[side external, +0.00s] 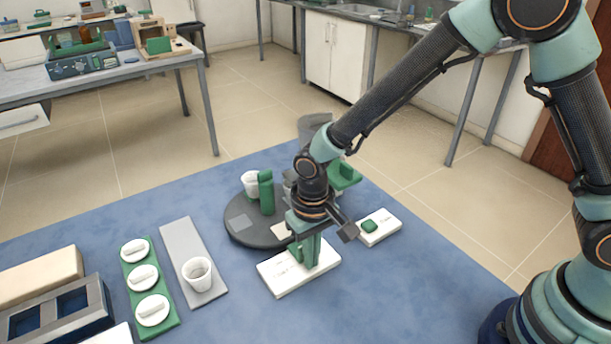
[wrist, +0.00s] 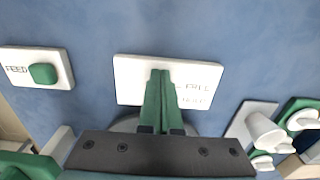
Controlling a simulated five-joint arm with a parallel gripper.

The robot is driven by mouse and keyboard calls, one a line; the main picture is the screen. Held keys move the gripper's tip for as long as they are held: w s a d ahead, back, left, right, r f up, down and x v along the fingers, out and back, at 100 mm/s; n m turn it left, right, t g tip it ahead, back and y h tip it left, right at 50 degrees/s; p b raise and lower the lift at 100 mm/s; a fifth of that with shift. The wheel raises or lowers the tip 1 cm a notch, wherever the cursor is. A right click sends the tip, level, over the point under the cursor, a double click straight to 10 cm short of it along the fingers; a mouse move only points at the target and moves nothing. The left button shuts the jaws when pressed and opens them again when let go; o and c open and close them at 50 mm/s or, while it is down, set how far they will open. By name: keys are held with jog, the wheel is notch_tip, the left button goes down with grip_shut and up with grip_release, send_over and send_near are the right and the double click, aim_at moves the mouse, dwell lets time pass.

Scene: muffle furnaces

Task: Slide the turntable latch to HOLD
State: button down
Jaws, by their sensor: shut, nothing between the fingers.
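A white latch plate (side external: 288,280) with small dark lettering lies flat on the blue mat in front of the dark round turntable (side external: 245,232). In the wrist view the plate (wrist: 128,88) has two lines of lettering on its right side, too blurred to read surely. My gripper (side external: 308,264) points down over the plate, its green fingers together and empty. In the wrist view the fingertips (wrist: 160,74) lie over the plate's middle. I cannot make out the latch slider apart from the green fingers, and cannot tell whether they touch it.
A white cup (side external: 250,186) and a green post (side external: 266,192) stand on the turntable. A white plate with a green button (side external: 369,226) lies to the right. At left are a grey strip with a cup (side external: 197,274) and a green tray (side external: 164,318) of white dishes. Bare mat lies in front.

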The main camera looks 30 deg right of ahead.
dwell(0.6)
jog(key=shift+w, duration=1.25)
jog(key=shift+s, duration=0.45)
jog(key=shift+r, duration=3.45)
